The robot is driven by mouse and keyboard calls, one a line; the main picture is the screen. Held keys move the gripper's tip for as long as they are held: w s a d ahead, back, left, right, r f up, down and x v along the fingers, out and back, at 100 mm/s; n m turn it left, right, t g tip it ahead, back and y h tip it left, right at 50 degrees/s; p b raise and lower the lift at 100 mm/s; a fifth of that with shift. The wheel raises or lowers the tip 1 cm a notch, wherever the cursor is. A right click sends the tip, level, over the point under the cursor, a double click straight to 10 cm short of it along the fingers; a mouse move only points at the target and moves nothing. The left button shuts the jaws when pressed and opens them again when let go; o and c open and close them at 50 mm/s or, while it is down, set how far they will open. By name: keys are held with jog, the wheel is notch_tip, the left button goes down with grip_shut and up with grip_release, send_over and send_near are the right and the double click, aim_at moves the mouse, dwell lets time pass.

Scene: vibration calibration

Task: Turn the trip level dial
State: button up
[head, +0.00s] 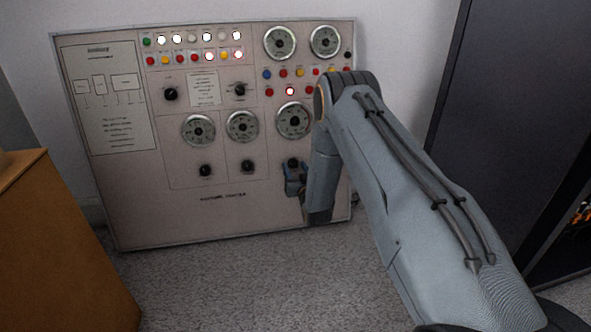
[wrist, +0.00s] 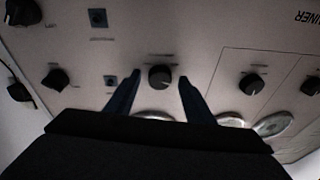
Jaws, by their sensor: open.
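A round black dial (wrist: 160,77) with a pale pointer mark sits between the two fingertips of my open gripper (wrist: 160,84) in the wrist view. A gap shows on each side of the dial, and the fingers do not seem to touch it. In the head view my gripper (head: 294,186) is at the lower right of the pale control panel (head: 225,222), just below a dark knob. The labels are too small to read, so I cannot tell from them which dial is the trip level one.
Other black knobs (wrist: 252,83) (wrist: 55,78) stand out from the panel on both sides. Round gauges (head: 242,126) and lit buttons (head: 208,56) fill its upper part. A brown cabinet (head: 65,245) is at left, a dark cabinet (head: 510,90) at right.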

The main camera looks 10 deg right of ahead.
jog(key=s+p, duration=0.3)
jog(key=s, duration=0.5)
jog(key=shift+d, duration=0.2)
jog(key=shift+w, duration=0.1)
